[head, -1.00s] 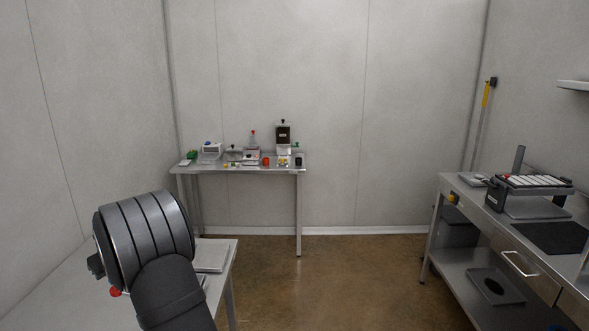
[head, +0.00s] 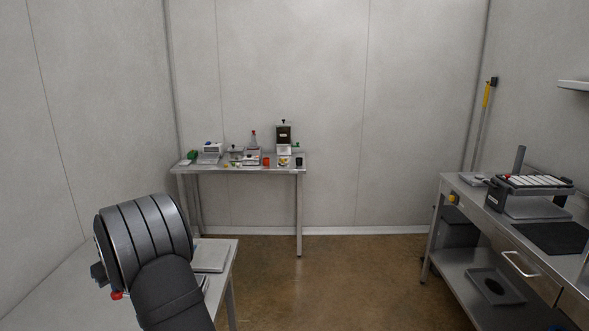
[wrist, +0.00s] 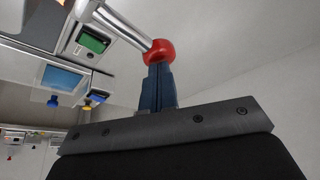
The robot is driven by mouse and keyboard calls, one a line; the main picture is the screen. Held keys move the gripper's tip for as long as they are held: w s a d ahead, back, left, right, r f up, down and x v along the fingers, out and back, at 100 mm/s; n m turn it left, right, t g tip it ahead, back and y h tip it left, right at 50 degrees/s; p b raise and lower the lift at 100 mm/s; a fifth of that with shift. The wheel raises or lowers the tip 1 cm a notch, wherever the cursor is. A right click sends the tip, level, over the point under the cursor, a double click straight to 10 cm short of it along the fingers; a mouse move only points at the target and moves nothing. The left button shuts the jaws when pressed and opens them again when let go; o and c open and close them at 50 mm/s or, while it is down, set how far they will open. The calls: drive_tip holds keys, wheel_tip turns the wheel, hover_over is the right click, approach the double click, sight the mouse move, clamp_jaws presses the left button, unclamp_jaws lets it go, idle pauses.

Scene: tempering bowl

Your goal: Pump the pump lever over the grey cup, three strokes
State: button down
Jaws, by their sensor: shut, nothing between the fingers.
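The pump lever shows in the wrist view as a shiny metal rod (wrist: 122,24) ending in a red knob (wrist: 158,52). My gripper (wrist: 158,68) has dark blue fingers, shut together and empty. Their tips lie right at the red knob and appear to touch it; the knob is not between them. In the head view a bit of red (head: 117,295), probably the same knob, shows just under my wrist at the lower left. My arm hides most of the pump there. I cannot make out the grey cup in either view.
A pale near table (head: 215,243) lies under my arm at the lower left. A back table (head: 240,169) holds several small devices and containers. A steel bench (head: 470,190) with a rack stands at the right. The floor between is clear.

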drive_tip(key=shift+d+f, duration=0.15)
drive_tip(key=shift+f, duration=1.45)
drive_tip(key=shift+r, duration=2.9)
drive_tip(key=shift+f, duration=0.1)
